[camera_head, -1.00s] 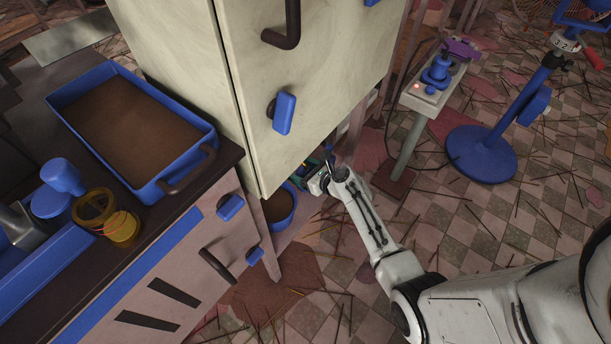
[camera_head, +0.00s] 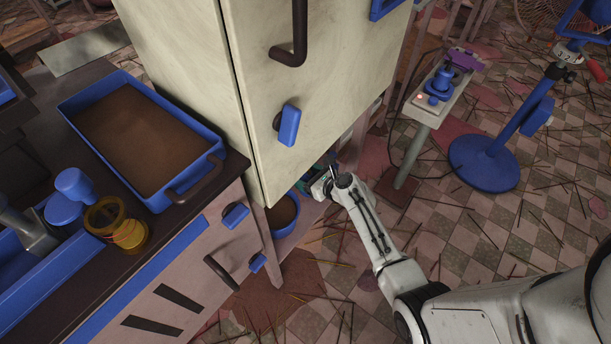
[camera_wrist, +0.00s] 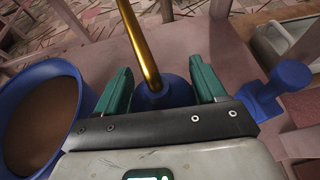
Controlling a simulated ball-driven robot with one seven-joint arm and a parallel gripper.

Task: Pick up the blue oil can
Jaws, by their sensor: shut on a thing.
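The blue oil can (camera_wrist: 176,93) is in the wrist view, low between my green fingers. Its long golden spout (camera_wrist: 138,42) rises past them toward the top of the picture. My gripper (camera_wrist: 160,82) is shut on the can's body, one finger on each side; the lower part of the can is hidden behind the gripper. In the head view my gripper (camera_head: 322,185) is low beside the pale cabinet, partly under its edge. I cannot make out the can in that view.
A blue bowl of brown material (camera_wrist: 77,78) is close on the left of my gripper. A blue knobbed object (camera_wrist: 287,78) is close on the right. The pale cabinet (camera_head: 235,110) overhangs on the left. A stand with a control box (camera_head: 437,100) is at the right.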

